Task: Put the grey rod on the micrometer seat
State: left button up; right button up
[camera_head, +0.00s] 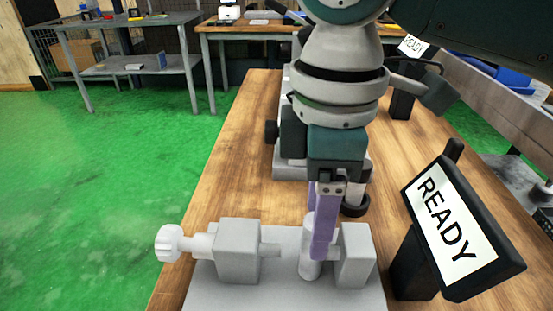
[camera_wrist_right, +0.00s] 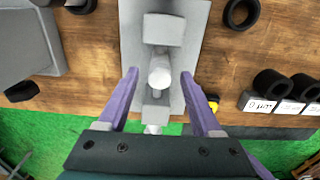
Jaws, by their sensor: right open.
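The grey rod (camera_head: 308,264) stands upright on the grey micrometer seat (camera_head: 225,292), between its two blocks. The rod also shows nearly end-on in the wrist view (camera_wrist_right: 160,73), with the seat's plate (camera_wrist_right: 193,20) under it. My right gripper (camera_head: 317,236), with purple fingers, is open and reaches down at the rod. In the wrist view its fingertips (camera_wrist_right: 159,76) lie on either side of the rod, with gaps visible on both sides. The fingers hide part of the rod in the head view. My left gripper is not in view.
A black stand with a READY sign (camera_head: 455,225) is right of the seat on the wooden table (camera_head: 240,150). A white knob (camera_head: 169,243) sticks out to the seat's left. A black ring (camera_wrist_right: 241,13) and several labelled black holders (camera_wrist_right: 270,84) lie nearby in the wrist view.

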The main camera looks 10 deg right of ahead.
notch_tip(320, 180, up, 8)
jog(key=shift+f+p, duration=0.25)
jog(key=shift+p, duration=0.15)
jog(key=s+a+f+m+t+y, duration=0.1)
jog(key=s+a+f+m+y, duration=0.35)
jog(key=s+f, duration=0.25)
jog(key=s+d+f+m+t+h, duration=0.2)
jog(key=s+d+m, duration=0.6)
jog(key=d, duration=0.4)
jog(key=shift+s+d+f+t+h, duration=0.35)
jog(key=shift+s+f+h, duration=0.3)
jog(key=shift+h, duration=0.5)
jog(key=shift+s, duration=0.1)
